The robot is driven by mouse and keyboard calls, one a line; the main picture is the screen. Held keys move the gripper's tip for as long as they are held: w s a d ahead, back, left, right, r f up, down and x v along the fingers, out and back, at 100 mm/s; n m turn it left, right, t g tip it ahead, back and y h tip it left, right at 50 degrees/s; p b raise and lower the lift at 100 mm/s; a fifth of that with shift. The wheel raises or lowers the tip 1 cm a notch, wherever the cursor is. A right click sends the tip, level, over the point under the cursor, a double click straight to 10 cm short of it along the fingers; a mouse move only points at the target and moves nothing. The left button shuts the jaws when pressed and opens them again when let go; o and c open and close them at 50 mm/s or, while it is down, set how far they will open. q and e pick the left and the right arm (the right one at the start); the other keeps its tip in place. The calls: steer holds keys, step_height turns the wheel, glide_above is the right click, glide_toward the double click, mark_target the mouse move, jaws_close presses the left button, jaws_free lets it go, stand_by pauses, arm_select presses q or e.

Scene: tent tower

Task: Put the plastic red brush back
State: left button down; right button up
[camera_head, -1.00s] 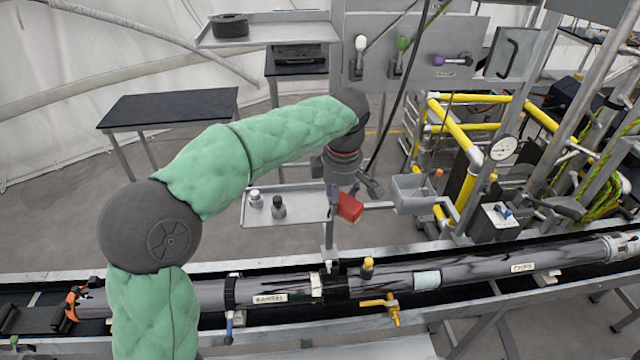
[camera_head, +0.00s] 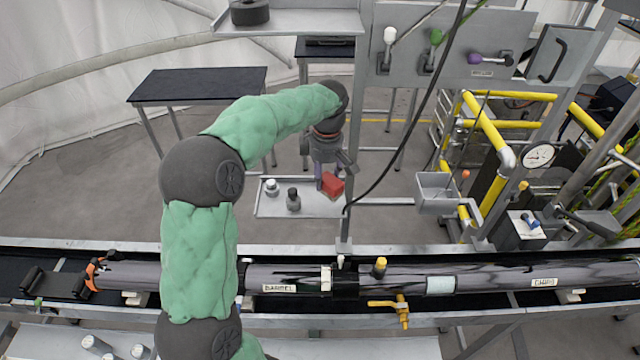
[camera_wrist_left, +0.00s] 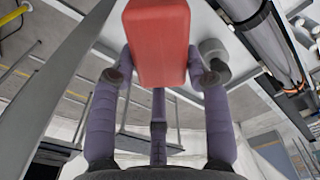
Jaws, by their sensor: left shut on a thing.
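The red brush (camera_head: 333,185) is a red block held in my left gripper (camera_head: 322,182). The gripper points down over the right part of a small grey tray (camera_head: 270,210) on a post. I cannot tell whether the brush touches the tray. Any bristles are hidden. My right gripper is not in view.
A white-topped item (camera_head: 271,187) and a dark item (camera_head: 293,200) stand on the tray's left part. A grey bin (camera_head: 437,190) is to the right. A black cable (camera_head: 400,140) hangs close to the gripper. A long barrel (camera_head: 470,277) lies in front.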

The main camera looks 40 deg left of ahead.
arm_select(q)
steer(key=shift+w+a+f, duration=0.25)
steer(key=shift+a+f, duration=0.2)
steer(key=shift+f, duration=0.15)
steer(key=shift+a+f, duration=0.35)
steer(key=shift+f, duration=0.15)
step_height(320, 180, down, 3)
steer(key=c, duration=0.6)
jaws_free()
steer(key=r, duration=1.2)
steer(key=shift+d, duration=0.35)
